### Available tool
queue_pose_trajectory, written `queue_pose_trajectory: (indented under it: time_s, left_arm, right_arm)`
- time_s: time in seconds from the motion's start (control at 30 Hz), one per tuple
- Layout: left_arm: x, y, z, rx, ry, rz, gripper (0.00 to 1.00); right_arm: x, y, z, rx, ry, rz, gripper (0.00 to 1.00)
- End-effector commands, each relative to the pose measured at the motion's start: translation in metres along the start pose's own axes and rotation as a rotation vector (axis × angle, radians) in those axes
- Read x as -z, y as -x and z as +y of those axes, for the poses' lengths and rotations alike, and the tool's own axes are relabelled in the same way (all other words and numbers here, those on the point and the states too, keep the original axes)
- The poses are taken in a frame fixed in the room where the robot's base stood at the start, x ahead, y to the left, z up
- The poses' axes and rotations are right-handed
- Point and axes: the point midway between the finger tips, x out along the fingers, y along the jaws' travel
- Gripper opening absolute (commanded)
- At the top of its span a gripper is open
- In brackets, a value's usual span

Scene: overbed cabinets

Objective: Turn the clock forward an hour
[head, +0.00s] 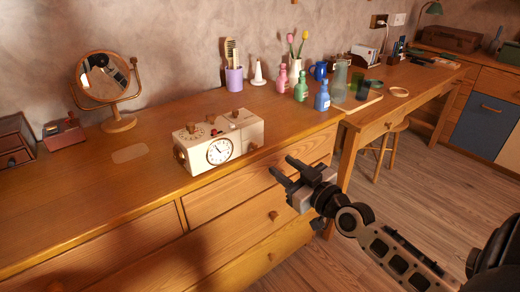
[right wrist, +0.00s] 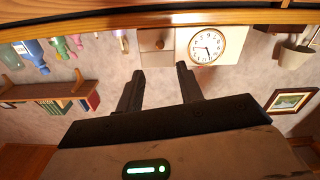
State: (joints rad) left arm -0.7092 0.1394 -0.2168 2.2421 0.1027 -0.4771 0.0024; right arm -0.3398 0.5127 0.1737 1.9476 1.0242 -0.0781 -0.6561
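The clock is a cream box (head: 218,143) with a round white dial (head: 220,151) on its front, standing on the wooden dresser top. Wooden knobs sit on its top and sides. The dial hands are too small to read surely. In the right wrist view, the picture is upside down; the dial (right wrist: 206,45) and a round wooden knob (right wrist: 159,43) show beyond my fingers. My right gripper (head: 283,167) is open and empty, in front of the dresser edge and right of the clock, apart from it. The right wrist view (right wrist: 157,72) shows its two fingers spread. My left gripper is not in view.
A round mirror (head: 104,75) and small wooden box (head: 64,133) stand left of the clock. A purple cup with brushes (head: 234,79), pink bottle (head: 281,80) and blue bottle (head: 322,97) stand behind and right. The dresser top (head: 100,190) in front of the clock's left is clear.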

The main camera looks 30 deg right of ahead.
Motion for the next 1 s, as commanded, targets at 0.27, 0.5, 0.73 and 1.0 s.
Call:
queue_pose_trajectory:
  time_s: [0.27,0.5,0.73,1.0]
  left_arm:
    - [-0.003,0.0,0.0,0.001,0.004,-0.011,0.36]
    - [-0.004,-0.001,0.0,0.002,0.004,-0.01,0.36]
    - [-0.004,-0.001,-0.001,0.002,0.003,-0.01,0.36]
    - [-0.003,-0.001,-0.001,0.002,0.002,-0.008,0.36]
  right_arm:
    - [0.001,-0.059,0.0,-0.001,-0.003,0.002,0.37]
    - [-0.001,-0.092,-0.001,0.0,-0.002,-0.001,0.37]
    - [-0.001,-0.1,-0.001,0.001,0.0,-0.003,0.37]
    - [-0.001,-0.1,-0.001,0.001,0.0,-0.002,0.15]
